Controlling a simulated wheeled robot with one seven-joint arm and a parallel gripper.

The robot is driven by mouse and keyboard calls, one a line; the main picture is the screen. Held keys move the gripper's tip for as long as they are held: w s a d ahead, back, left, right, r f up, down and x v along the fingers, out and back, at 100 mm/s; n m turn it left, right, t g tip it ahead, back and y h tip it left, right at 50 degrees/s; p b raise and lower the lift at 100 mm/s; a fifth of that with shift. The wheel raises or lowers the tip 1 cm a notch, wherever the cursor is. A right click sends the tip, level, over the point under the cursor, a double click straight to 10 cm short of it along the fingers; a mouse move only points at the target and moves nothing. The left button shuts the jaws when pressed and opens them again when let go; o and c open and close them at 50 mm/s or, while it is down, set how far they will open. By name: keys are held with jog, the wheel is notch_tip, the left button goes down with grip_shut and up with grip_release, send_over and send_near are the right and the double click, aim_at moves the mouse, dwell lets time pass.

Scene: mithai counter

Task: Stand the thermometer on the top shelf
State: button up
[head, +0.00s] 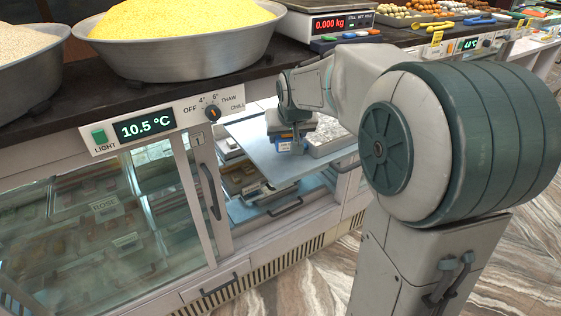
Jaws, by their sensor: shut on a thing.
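My gripper (291,136) reaches through the open front of the refrigerated case and points down. It is shut on a small blue and white item, apparently the thermometer (291,147), partly covered by the fingers. The thermometer is just above or on the pale top shelf (262,163); I cannot tell whether it touches. The shelf is a flat sheet with bare room to the left and in front of the gripper. The face of the thermometer is too small to read.
A tray of pale sweets (330,141) lies right of the gripper. Lower shelves hold more trays. A sliding glass door (95,225) with a handle closes the left side. The counter above carries a yellow-filled bowl (180,62) and a weighing scale (325,24).

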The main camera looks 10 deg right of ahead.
aim_at(279, 164)
jog(key=shift+a+f+b, duration=0.55)
jog(key=shift+a+f, duration=0.2)
jog(key=shift+a, duration=0.35)
jog(key=shift+f+b, duration=1.25)
jog(key=shift+f, duration=0.65)
jog(key=shift+f, duration=0.2)
jog(key=o, duration=1)
jog(key=shift+o, duration=0.2)
